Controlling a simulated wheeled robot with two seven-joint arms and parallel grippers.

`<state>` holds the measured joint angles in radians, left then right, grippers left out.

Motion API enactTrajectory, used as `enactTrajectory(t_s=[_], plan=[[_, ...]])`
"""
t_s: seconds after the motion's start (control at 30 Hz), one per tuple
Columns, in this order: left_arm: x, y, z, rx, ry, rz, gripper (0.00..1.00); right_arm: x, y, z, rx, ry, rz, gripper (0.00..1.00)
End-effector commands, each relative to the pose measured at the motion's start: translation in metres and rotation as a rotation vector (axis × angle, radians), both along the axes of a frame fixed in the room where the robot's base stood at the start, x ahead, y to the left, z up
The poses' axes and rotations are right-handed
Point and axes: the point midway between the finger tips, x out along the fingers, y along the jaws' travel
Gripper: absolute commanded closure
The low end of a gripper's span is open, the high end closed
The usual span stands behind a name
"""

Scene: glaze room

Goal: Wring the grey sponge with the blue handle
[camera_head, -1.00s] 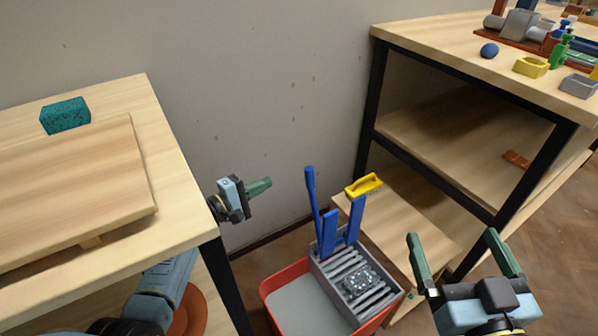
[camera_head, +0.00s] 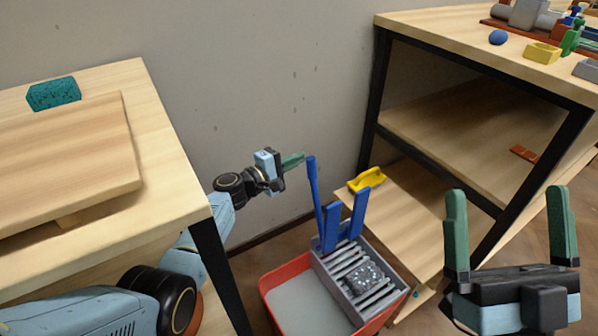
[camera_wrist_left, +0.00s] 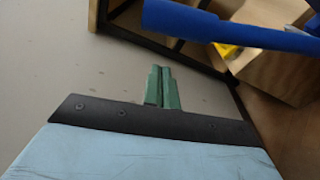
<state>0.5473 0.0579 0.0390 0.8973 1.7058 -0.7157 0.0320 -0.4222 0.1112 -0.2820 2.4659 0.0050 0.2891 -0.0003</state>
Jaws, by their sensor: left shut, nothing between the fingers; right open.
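A grey speckled sponge (camera_head: 365,279) lies on the slatted grey wringer (camera_head: 345,262) on the red bucket (camera_head: 285,271). The blue handle (camera_head: 313,190) stands up at the wringer's back left; it also crosses the top of the left wrist view (camera_wrist_left: 240,30). My left gripper (camera_head: 301,158) is shut and empty, its green fingertips just left of the handle's top in the head view. In the wrist view its fingers (camera_wrist_left: 162,70) are together, with the handle apart from them. My right gripper (camera_head: 508,200) is open and empty, right of the bucket.
A teal sponge (camera_head: 54,93) and a board (camera_head: 80,165) are on the left table (camera_head: 180,185). A yellow-handled tool (camera_head: 367,180) sits on the low shelf behind the wringer. A shelf unit (camera_head: 440,50) with small items stands at right.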

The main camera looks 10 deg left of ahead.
Motion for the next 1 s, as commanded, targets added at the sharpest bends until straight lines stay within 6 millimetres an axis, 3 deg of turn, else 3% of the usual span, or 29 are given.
enactTrajectory(t_s=[0.1, 0.3, 0.77, 1.0], plan=[[-0.016, -0.008, 0.004, 0.001, 0.004, -0.002, 1.00, 0.007, 0.002, 0.000, -0.026, 0.088, 0.001, 0.00], [-0.029, -0.016, 0.006, 0.001, 0.004, -0.001, 1.00, 0.013, 0.004, -0.008, -0.050, 0.167, 0.002, 0.00], [-0.032, -0.019, 0.006, 0.000, 0.002, 0.000, 1.00, 0.015, 0.004, -0.011, -0.056, 0.189, 0.001, 0.00], [-0.049, -0.036, 0.014, 0.067, -0.063, -0.002, 1.00, 0.017, 0.005, -0.012, -0.064, 0.215, 0.002, 0.00]])
